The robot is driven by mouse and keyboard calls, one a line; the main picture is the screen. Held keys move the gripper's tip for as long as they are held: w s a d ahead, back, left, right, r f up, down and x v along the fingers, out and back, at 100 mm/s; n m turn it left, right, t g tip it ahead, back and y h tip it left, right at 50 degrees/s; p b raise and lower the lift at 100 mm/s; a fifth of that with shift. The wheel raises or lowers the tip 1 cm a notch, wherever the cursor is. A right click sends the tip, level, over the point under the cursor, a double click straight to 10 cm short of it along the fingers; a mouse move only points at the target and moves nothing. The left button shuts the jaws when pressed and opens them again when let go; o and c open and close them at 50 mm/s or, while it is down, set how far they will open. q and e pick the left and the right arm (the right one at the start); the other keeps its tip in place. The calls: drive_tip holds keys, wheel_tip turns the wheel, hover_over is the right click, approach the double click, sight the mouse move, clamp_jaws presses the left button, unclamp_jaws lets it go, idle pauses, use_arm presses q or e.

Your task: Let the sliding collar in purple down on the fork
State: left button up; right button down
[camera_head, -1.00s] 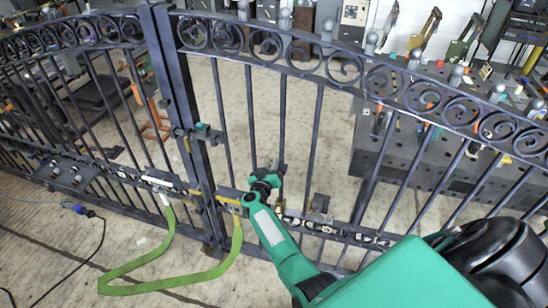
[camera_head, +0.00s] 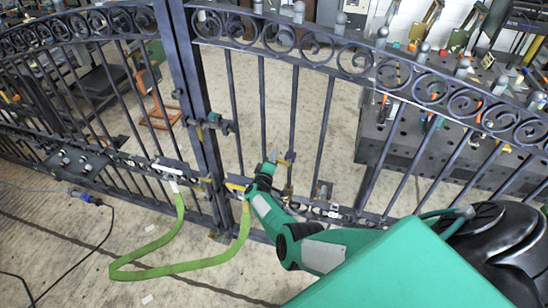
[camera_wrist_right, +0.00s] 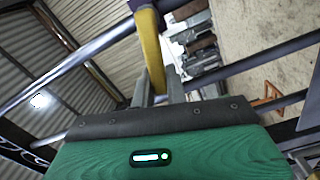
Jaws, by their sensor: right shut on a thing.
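My right gripper (camera_head: 268,168) is at the near side of the dark metal gate (camera_head: 262,100), just right of the centre post. In the right wrist view its fingers (camera_wrist_right: 158,92) are shut on a yellow bar (camera_wrist_right: 152,55). A purple part (camera_wrist_right: 140,4) shows at the top end of this bar, cut off by the picture edge; I take it for the collar. In the head view the gripper mostly hides the held part. A latch (camera_head: 210,122) sits on the centre post; I cannot tell whether it includes the fork. My left gripper is not in view.
A green strap (camera_head: 150,272) hangs in a loop from both gate leaves near the centre post. A blue plug with a dark cable (camera_head: 88,199) lies at the left. A dark perforated table (camera_head: 420,150) with tools stands behind the gate. The front floor is mostly clear.

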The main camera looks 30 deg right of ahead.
drive_tip(key=shift+w+f+n, duration=0.1)
drive_tip(key=shift+f+n, duration=0.1)
drive_tip(key=shift+n, duration=0.2)
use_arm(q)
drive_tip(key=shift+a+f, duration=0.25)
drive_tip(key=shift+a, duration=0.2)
use_arm(e)
drive_tip(key=shift+f+n, duration=0.1)
drive_tip(key=shift+n, duration=0.2)
drive_tip(key=c, duration=1.4)
unclamp_jaws()
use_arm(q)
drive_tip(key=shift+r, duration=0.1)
